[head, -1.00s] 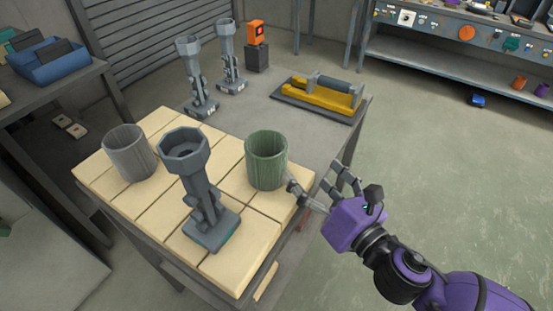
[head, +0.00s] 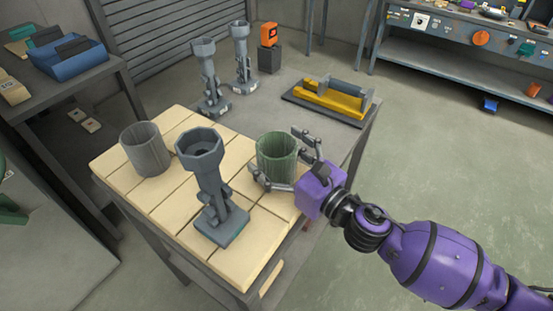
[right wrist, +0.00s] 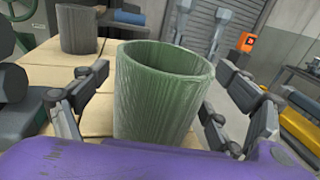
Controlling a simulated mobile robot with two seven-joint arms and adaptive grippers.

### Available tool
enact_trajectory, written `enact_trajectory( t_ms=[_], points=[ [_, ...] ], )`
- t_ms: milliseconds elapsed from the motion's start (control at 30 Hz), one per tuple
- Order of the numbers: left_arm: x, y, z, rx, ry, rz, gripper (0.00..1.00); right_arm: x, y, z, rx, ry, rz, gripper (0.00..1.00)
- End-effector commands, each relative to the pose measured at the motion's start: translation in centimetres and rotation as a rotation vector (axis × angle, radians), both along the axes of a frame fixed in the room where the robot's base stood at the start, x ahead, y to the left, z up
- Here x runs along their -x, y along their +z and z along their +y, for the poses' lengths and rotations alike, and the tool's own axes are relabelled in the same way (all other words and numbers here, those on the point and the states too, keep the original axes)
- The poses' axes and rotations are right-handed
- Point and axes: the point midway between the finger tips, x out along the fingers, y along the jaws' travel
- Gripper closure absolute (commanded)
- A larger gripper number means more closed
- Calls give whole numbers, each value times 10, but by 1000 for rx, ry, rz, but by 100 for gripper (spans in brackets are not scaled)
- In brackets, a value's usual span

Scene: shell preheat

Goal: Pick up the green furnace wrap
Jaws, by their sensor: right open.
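The green furnace wrap (head: 276,160) is an open, ribbed cylinder standing upright on the cream tiles of the table. It also fills the middle of the right wrist view (right wrist: 163,98). My right gripper (head: 284,163) reaches in from the right with its fingers open on either side of the wrap. In the right wrist view, one finger stands left of the wrap and one right, with gaps showing. The wrap's lower end is hidden behind my purple gripper body in that view. My left gripper is not in view.
A grey wrap (head: 146,149) stands at the left of the tiles. A grey stand with a cup top (head: 214,190) is just left of the green wrap. Two similar stands (head: 210,78) (head: 241,57) and a yellow device (head: 331,100) are further back.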

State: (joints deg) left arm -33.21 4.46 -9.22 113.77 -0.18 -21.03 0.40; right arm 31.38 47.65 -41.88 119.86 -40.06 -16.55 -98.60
Motion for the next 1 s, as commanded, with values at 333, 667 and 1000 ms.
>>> enact_trajectory(
  t_ms=[333, 667, 1000],
  points=[
    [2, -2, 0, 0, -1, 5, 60, 0, -1, 0, 1, -1, 2, 34],
    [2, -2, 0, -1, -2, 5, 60, 0, -1, -1, 0, -1, 1, 60],
    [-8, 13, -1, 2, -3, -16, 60, 0, 38, -1, 3, 2, -11, 60]
  ],
)
